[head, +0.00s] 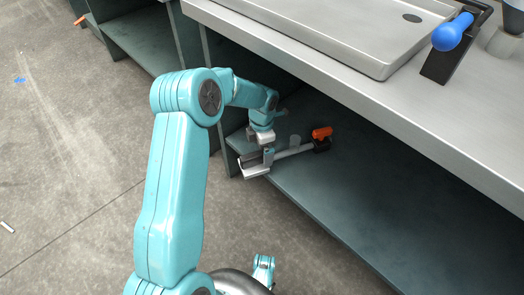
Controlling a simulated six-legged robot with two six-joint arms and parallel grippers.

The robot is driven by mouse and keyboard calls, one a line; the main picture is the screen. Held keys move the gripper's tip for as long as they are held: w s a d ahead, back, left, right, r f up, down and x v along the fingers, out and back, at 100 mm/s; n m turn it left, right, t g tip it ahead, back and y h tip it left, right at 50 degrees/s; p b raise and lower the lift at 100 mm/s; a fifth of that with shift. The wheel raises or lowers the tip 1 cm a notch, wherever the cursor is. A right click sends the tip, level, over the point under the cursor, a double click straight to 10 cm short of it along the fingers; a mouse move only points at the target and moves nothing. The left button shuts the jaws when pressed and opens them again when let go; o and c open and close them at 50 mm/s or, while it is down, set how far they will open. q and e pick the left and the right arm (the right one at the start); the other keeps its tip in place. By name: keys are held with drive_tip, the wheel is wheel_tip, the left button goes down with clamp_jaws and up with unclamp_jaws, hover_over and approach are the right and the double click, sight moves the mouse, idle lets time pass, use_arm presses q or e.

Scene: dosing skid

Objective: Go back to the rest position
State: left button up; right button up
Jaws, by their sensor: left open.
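My left arm comes in from the bottom left and bends down under the bench. My left gripper (257,162) is open at the front edge of the lower shelf (350,190). Just right of it, a grey bar-shaped part with an orange-and-black end (321,136) lies on the shelf. The bar's near end is close to the gripper's fingers; I cannot tell whether they touch. My right gripper is not in view.
The steel bench top (420,115) overhangs the shelf. On it are a shallow steel tray (345,52) and a black stand with a blue handle (452,32). Upright panels (215,95) divide the space below. The concrete floor (75,150) at left is mostly clear.

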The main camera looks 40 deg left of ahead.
use_arm(q)
wheel_tip(320, 180, up, 3)
drive_tip(key=shift+r+p, duration=0.2)
drive_tip(key=shift+p, duration=0.35)
drive_tip(key=shift+r, duration=0.15)
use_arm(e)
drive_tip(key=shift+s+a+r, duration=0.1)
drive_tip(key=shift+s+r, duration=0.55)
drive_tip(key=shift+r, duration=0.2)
